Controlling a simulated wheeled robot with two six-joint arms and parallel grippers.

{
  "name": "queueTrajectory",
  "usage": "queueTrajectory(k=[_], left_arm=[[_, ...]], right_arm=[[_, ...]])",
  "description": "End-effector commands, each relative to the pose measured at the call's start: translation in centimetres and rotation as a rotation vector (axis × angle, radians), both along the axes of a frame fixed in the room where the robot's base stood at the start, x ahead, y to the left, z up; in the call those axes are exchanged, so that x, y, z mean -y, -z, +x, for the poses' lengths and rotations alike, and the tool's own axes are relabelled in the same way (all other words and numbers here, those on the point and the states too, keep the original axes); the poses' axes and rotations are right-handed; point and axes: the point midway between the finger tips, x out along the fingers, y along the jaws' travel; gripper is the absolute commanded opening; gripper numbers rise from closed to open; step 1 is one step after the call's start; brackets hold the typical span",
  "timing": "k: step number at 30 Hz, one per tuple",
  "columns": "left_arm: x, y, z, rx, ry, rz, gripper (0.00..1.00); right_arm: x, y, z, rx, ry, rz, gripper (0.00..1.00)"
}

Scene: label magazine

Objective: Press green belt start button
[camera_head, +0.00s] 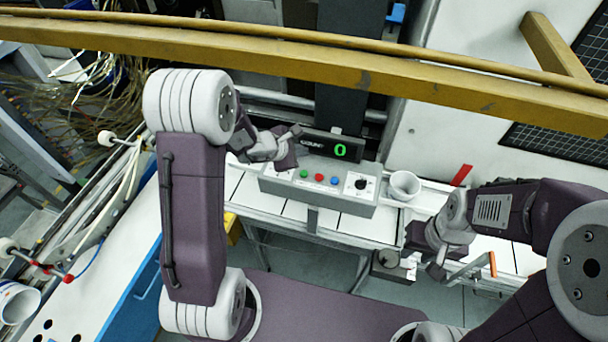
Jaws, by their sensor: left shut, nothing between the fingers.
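A grey control box (330,200) stands on the white bench. On its sloped face is a green button (304,173), at the left of a row with a red button (319,177) and a blue button (334,181). A black knob (361,184) is on a white plate at the right. My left gripper (288,155) is shut and empty, just behind and left of the green button; I cannot tell its exact height above the box. The green button is uncovered. My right gripper (437,269) hangs at the right, away from the box; its fingers are unclear.
A black counter display (325,147) showing a green 0 stands behind the box. A white cup (404,186) stands right of it. A yellow rail (300,58) crosses the top of the view. An orange-tipped handle (492,264) is right of my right gripper.

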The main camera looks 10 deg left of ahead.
Motion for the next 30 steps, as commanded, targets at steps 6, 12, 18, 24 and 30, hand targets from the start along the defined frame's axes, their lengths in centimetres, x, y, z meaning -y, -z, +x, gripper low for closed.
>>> queueTrajectory(k=[6, 12, 18, 24, 30], left_arm=[[0.0, 3.9, 0.0, -0.002, -0.001, -0.001, 0.0], [0.0, 6.5, 0.0, 0.0, 0.001, 0.001, 0.0], [0.0, 7.1, 0.0, -0.001, 0.001, 0.0, 0.0], [0.0, 6.9, 0.0, -0.001, 0.001, 0.0, 0.0], [0.0, 6.9, 0.0, -0.001, 0.001, 0.0, 0.0]], right_arm=[[0.0, 2.9, 0.0, 0.0, 0.0, 0.0, 0.33], [0.0, 5.7, 0.0, 0.0, 0.0, 0.0, 0.33], [0.0, 6.5, 0.0, 0.0, 0.0, 0.0, 0.33], [0.0, 6.3, 0.0, 0.0, 0.0, 0.0, 0.33], [0.0, 6.3, 0.0, 0.0, 0.0, 0.0, 0.33]])
